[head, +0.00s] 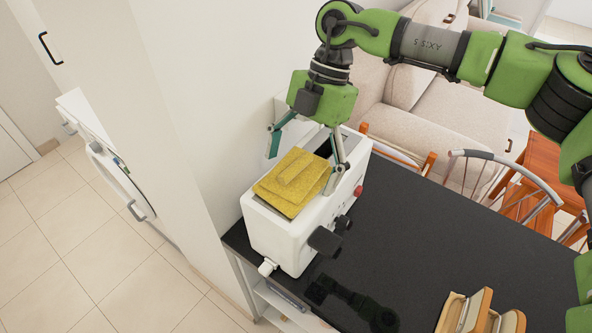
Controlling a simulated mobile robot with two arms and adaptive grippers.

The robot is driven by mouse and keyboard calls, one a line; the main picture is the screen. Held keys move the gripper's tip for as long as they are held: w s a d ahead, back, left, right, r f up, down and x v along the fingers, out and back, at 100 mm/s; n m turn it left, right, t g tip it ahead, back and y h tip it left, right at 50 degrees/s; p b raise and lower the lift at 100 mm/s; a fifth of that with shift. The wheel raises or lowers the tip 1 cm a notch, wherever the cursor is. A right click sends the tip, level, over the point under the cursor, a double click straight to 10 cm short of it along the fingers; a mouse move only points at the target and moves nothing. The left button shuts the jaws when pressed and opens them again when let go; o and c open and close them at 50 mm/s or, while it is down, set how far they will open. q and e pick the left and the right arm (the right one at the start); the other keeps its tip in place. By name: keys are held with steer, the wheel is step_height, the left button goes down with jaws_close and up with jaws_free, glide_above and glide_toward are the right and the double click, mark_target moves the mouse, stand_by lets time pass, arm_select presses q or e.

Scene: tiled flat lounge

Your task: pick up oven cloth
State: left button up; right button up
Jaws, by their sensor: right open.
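The oven cloth (293,182) is a yellow, folded, textured pad. It lies on top of a white boxy appliance (285,237) at the left end of the dark counter. My right gripper (302,172) reaches down from above, at the back part of the cloth. Its two fingers are spread apart, one at the cloth's far left side and one at its right side. I cannot tell whether the fingers touch the cloth. My left gripper is not in view.
The dark counter (420,250) is mostly bare. A black handled tool (352,300) lies in front of the appliance, and tan-topped items (465,310) lie at lower right. A white wall (185,110) stands close on the left. Chairs and a beige sofa (430,130) are behind.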

steer(key=c, duration=1.2)
